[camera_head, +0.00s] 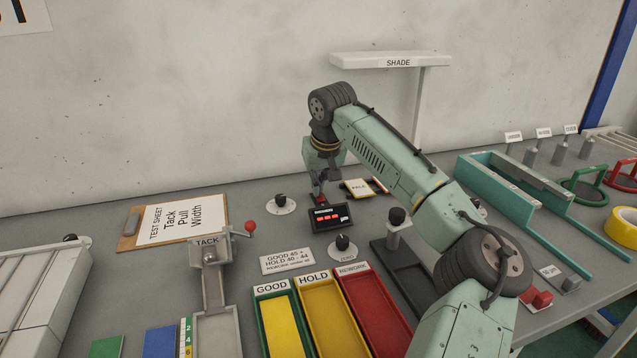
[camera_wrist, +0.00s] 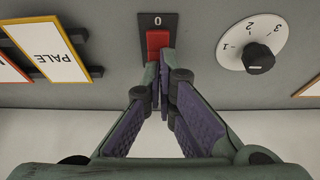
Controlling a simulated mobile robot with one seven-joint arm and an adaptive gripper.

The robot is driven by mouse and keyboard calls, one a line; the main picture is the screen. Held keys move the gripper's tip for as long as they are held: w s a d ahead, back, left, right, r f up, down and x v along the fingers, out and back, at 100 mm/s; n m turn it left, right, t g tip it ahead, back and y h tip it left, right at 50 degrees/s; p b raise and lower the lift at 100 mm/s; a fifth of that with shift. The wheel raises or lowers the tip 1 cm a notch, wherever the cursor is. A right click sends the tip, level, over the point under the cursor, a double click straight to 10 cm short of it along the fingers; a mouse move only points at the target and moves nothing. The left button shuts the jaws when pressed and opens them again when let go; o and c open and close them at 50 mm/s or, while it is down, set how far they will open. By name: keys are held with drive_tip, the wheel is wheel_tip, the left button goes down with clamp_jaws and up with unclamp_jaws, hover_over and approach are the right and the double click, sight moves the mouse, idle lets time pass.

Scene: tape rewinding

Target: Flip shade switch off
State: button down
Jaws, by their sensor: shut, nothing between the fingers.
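In the wrist view a red rocker switch (camera_wrist: 158,40) sits on a dark plate (camera_wrist: 157,21) marked "0". My gripper (camera_wrist: 161,66) is shut and empty, its fingertips right at the near edge of the red rocker; I cannot tell whether they touch it. In the head view my gripper (camera_head: 320,187) points down at the bench behind the small display, and it mostly hides the switch. The shade (camera_head: 390,61), a white slab labelled "SHADE" on a post, stands at the back. I cannot tell from its look whether it is on.
A numbered dial with a black knob (camera_wrist: 258,58) lies right of the switch in the wrist view. A yellow-framed "PALE" card (camera_wrist: 60,48) lies left. In the head view a display (camera_head: 330,218) with red digits stands before my gripper, and coloured trays (camera_head: 325,310) lie nearer.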

drive_tip(key=shift+r, duration=0.1)
wheel_tip(320, 180, up, 4)
drive_tip(key=p, duration=0.4)
drive_tip(key=s+b+v, duration=0.1)
drive_tip(key=b+v, duration=0.1)
drive_tip(key=v, duration=0.7)
drive_tip(key=shift+s+d, duration=0.25)
drive_tip(key=shift+s, duration=0.1)
